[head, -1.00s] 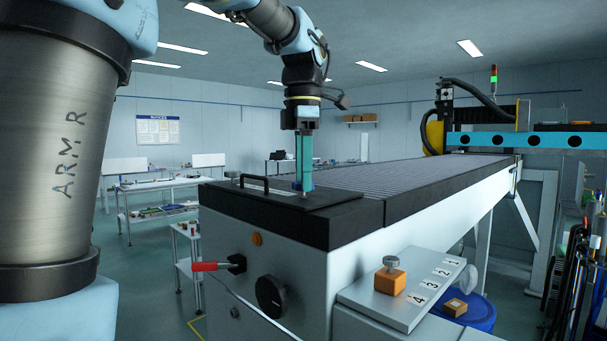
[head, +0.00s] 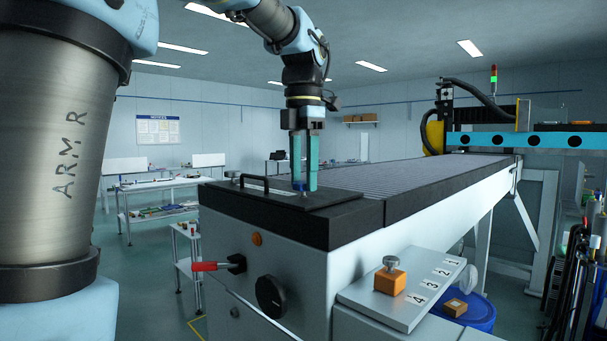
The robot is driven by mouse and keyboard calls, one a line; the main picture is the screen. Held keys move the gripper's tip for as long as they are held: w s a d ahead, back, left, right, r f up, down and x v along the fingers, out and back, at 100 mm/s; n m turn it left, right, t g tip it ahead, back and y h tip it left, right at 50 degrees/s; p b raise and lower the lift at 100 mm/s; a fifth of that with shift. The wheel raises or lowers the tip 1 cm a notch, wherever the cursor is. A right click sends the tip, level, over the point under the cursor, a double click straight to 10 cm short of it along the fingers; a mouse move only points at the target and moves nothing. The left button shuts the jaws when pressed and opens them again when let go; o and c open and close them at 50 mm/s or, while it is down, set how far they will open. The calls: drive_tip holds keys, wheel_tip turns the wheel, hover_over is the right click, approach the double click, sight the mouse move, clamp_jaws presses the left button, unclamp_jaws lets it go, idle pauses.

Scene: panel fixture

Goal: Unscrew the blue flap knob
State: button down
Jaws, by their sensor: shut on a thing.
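The flap is a dark plate (head: 262,198) on the near end of the machine, with a black bar handle (head: 256,178) at its left. The blue flap knob (head: 299,185) is small and stands over the right part of the plate, mostly hidden by the fingers. My gripper (head: 305,186) points straight down with its two teal fingers around the knob, shut on it. A thin bright stem (head: 303,194) shows just under the fingertips. I cannot tell how far the knob is threaded.
A red-handled lever (head: 208,266) and a black dial (head: 270,296) are on the machine's front. An orange block with a metal knob (head: 390,278) stands on a numbered grey shelf (head: 410,290). A blue drum (head: 480,312) stands at the lower right.

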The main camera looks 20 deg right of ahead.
sight(303, 182)
drive_tip(key=shift+c, duration=1.5)
unclamp_jaws()
wheel_tip(303, 182, up, 11)
drive_tip(key=b, duration=0.1)
drive_tip(key=shift+f, duration=0.15)
